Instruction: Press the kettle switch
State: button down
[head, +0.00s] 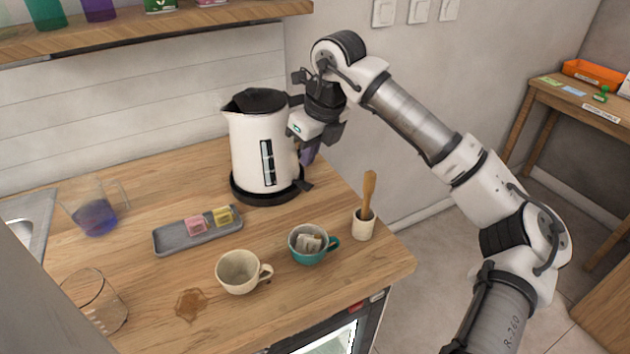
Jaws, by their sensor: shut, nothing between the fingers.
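The white kettle (250,150) with a black lid stands upright on its black round base (255,196) at the back of the wooden counter. A dark upright window runs down its side. A small black lever (304,186), apparently the switch, sticks out low on the right side. My gripper (318,132) is at the kettle's upper right, by the handle side and above the lever. It looks shut and empty. The fingertips are hard to make out, and I cannot tell whether they touch the kettle.
A grey tray (170,242) with pink and yellow packets, a cream cup (238,272), a teal cup (307,257) and a small pot (362,226) with a wooden tool stand in front. A jug (95,212) and glass (95,300) are left. Something purple (311,152) is partly hidden behind my gripper.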

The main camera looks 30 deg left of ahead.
aim_at(307, 186)
jog(key=shift+w+d, duration=0.5)
jog(key=shift+f, duration=0.15)
jog(key=shift+b+x, duration=1.75)
jog(key=shift+x, duration=1.65)
jog(key=shift+f, duration=0.1)
